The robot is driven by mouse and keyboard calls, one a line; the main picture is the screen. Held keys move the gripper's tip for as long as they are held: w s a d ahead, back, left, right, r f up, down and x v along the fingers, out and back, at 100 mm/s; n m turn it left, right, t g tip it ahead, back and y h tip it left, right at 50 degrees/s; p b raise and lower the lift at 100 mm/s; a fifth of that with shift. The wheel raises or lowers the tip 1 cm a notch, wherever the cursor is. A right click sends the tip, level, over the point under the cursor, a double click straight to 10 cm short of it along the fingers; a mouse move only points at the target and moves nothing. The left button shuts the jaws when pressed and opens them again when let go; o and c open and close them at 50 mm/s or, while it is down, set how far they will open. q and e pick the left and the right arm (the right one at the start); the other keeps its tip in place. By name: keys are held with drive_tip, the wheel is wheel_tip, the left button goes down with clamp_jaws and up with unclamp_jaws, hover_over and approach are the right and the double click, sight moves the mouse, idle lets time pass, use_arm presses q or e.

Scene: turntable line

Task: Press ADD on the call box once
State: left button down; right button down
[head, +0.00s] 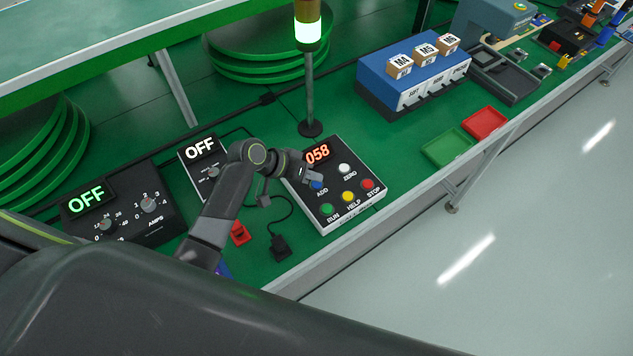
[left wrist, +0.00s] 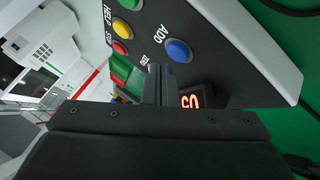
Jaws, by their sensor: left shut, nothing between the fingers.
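The call box (head: 350,205) is a dark panel with a white edge on the green bench. The box also bears a white ZERO button (head: 345,168) and green RUN, yellow HELP and red STOP buttons. My left gripper (head: 309,178) is shut and empty, low over the panel by ADD. In the left wrist view its fingertips (left wrist: 163,68) appear beside the blue button; contact cannot be told. My right gripper is out of view.
A lamp post (head: 309,95) with a lit stack stands behind the box. Two dial units reading OFF stand left, the nearer one (head: 118,215) larger. A black plug (head: 279,246) and a red piece (head: 239,232) lie in front. Green and red trays (head: 447,147) lie right.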

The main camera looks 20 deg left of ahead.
sight(312, 185)
use_arm(q)
drive_tip(key=shift+f, duration=0.45)
drive_tip(key=shift+f+b, duration=0.35)
drive_tip(key=shift+f, duration=0.05)
idle(0.6)
drive_tip(key=shift+r, duration=0.1)
drive_tip(key=shift+r+p, duration=0.75)
drive_tip(key=shift+p, duration=0.15)
drive_tip(key=shift+r, duration=0.1)
wheel_tip(312, 185, up, 5)
drive_tip(key=p, duration=0.5)
